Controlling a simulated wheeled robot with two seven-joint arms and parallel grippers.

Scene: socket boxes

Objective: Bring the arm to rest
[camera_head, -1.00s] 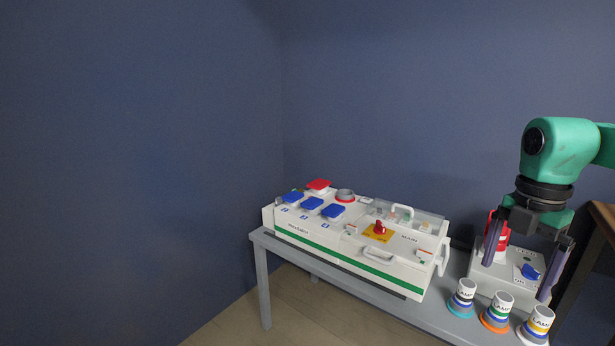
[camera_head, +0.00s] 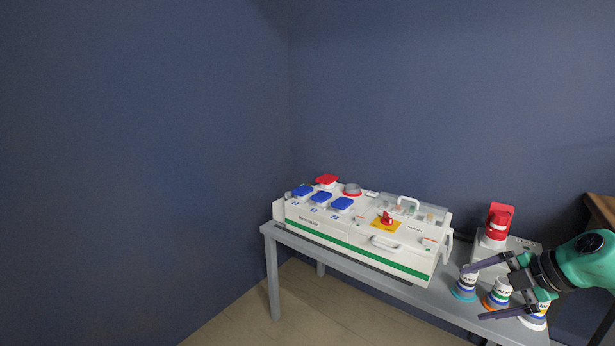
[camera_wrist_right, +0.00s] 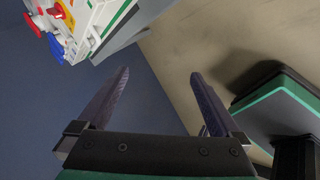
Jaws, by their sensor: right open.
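My right gripper (camera_head: 474,292) is at the lower right of the head view, its fingers pointing left in front of the lamp cups at the table's right end. It is open with nothing between its fingers. In the right wrist view, the two fingers (camera_wrist_right: 159,92) stand wide apart with only wall and floor beyond them. My left gripper is not in view.
A white socket box (camera_head: 350,248) with blue and red lids stands on the grey table (camera_head: 330,262). A smaller box with a red plug (camera_head: 497,222) stands to its right. Lamp cups (camera_head: 464,287) line the front. A brown surface (camera_head: 602,207) is at the far right.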

